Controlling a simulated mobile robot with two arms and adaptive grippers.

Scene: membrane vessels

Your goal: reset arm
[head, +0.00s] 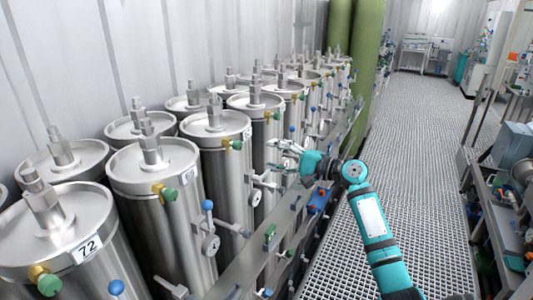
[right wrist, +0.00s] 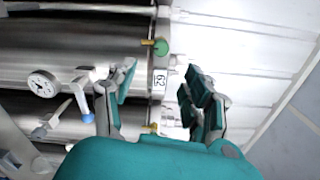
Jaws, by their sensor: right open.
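My right arm (head: 370,215), teal, comes in from the lower right over the grated walkway and reaches toward the row of steel vessels. My right gripper (head: 286,155) is beside the vessel fronts in the head view. In the right wrist view the same gripper (right wrist: 160,92) has its two teal-padded fingers spread wide with nothing between them. Behind the gap are a steel vessel (right wrist: 75,60), a number label and a green knob (right wrist: 161,47). I cannot tell whether the left finger touches the nearby valve handle. My left gripper is not in view.
Several steel vessels (head: 150,175) line the left wall, with valves, a pressure gauge (head: 211,244) and blue-tipped handles (head: 207,205) sticking out. A metal rail (head: 245,265) runs along their front. The grated walkway (head: 420,130) is clear. Benches with equipment (head: 515,175) stand at right.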

